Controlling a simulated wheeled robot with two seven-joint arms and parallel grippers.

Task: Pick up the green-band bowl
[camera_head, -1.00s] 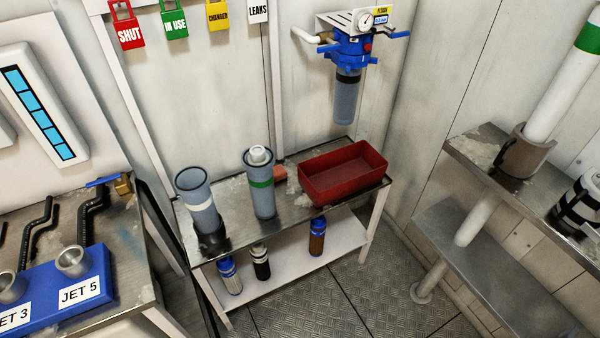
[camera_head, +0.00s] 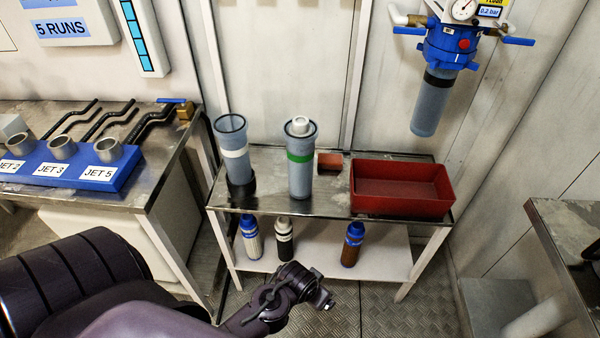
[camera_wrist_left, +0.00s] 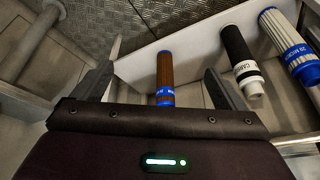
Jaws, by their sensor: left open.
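The green-band bowl (camera_head: 300,158) is a tall grey-blue cup with a green ring. It stands upright on the steel table, with a white cylindrical piece showing in its mouth. My left gripper (camera_head: 320,292) is in front of and below the table, well apart from the bowl. In the left wrist view its two dark fingers (camera_wrist_left: 158,78) are spread, with nothing held between them. A brown cartridge (camera_wrist_left: 165,78) shows beyond the gap. The green-band bowl does not show in the wrist view. My right gripper is not in view.
A white-band bowl (camera_head: 234,155) stands left of the green-band bowl. Several cartridges stand on the lower shelf (camera_head: 320,262). A blue filter head (camera_head: 452,45) hangs on the wall.

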